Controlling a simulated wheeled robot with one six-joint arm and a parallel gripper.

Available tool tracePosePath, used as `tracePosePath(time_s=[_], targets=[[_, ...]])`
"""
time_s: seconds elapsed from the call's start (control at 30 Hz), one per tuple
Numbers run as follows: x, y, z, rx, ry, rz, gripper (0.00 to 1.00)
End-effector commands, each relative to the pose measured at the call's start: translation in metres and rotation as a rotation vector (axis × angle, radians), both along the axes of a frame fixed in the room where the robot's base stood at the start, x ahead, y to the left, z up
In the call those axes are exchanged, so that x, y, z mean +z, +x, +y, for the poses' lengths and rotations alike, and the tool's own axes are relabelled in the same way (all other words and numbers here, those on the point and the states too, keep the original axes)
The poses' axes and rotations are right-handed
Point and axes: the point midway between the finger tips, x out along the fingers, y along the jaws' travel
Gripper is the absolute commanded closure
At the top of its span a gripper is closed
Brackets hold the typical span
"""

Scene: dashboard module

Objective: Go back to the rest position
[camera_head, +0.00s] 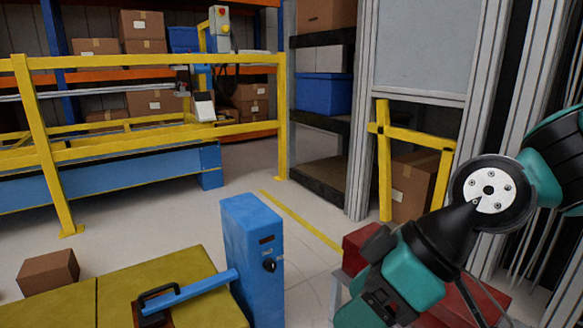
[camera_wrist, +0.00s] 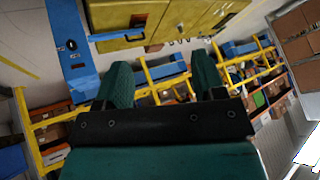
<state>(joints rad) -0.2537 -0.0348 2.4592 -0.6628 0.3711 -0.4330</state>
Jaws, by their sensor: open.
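My gripper (camera_wrist: 157,85) shows in the wrist view with its two green fingers wide apart and nothing between them. In the head view my teal and black arm is folded at the lower right, and I cannot make out the fingers there. A blue control box (camera_head: 252,262) with a dark knob stands left of the arm, apart from it. It also shows in the wrist view (camera_wrist: 70,45), at the upper left. A yellow workbench (camera_head: 180,272) carries a blue bar (camera_head: 190,291) with a dark handle. The yellow bench shows at the top of the wrist view.
A red box (camera_head: 365,240) sits close behind my arm. A yellow guard rail (camera_head: 110,155) encloses a blue conveyor (camera_head: 110,178) at the left. A dark shelf (camera_head: 322,180) and grey posts stand at the back right. The floor (camera_head: 235,180) between rail and shelf is clear.

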Motion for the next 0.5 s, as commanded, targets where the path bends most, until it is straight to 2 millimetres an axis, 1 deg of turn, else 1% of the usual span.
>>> tracePosePath(time_s=[0.03,0.27,0.3,0.5], targets=[[0.014,-0.013,-0.013,-0.053,-0.05,0.046,0.37],[0.037,-0.066,-0.068,-0.351,-0.265,0.254,0.37],[0.047,-0.068,-0.071,-0.374,-0.279,0.271,0.37],[0.094,-0.067,-0.069,-0.366,-0.275,0.271,0.37]])
